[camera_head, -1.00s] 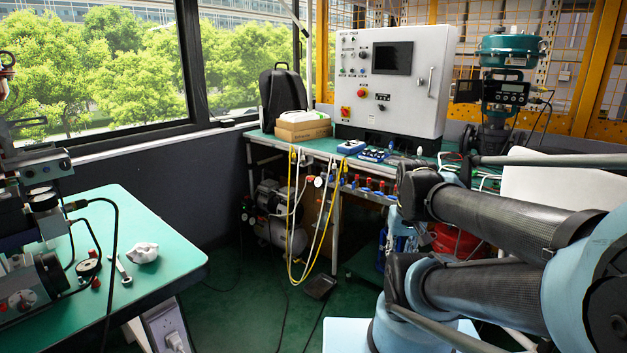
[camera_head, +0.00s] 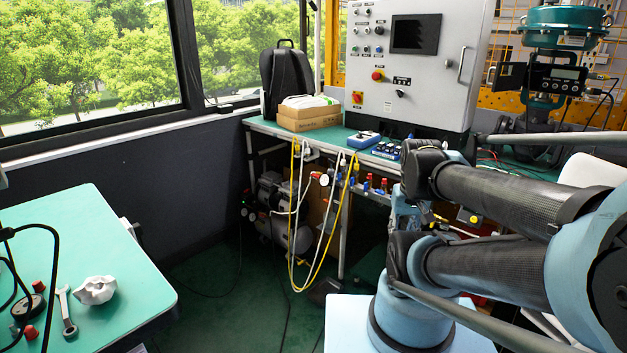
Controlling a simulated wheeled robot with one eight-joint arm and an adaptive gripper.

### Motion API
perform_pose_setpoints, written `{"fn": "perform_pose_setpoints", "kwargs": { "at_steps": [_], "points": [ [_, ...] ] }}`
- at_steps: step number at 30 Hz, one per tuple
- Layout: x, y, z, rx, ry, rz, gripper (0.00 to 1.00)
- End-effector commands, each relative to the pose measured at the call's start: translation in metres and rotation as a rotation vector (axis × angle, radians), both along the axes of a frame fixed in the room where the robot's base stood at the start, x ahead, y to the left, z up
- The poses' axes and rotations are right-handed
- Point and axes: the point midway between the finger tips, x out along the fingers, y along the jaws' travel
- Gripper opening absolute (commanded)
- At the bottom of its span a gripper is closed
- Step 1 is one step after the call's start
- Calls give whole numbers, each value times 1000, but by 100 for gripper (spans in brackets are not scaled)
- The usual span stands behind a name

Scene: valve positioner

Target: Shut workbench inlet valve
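The workbench (camera_head: 262,127) stands ahead against the window wall, with a green top. Along its front edge, below the top, is a row of small valves with red and blue parts (camera_head: 369,184). A round gauge with a red part (camera_head: 322,179) sits to their left, by the hanging hoses. I cannot tell which of these is the inlet valve or how its handle is turned. My arm fills the right side and hides the right part of the bench front. My gripper is not in view.
A grey control cabinet (camera_head: 425,95), a cardboard box (camera_head: 309,117) and a black backpack (camera_head: 286,82) stand on the bench. Yellow and white hoses (camera_head: 296,235) hang before it. A green table (camera_head: 120,265) with a wrench (camera_head: 67,312) is at left. Green floor between is mostly open.

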Motion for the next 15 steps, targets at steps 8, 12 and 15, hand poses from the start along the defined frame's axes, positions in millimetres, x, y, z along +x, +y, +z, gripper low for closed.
{"fn": "perform_pose_setpoints", "kwargs": {
  "at_steps": [8, 12, 15],
  "points": [
    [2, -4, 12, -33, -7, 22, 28],
    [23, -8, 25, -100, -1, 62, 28],
    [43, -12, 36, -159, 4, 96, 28]
  ]
}}
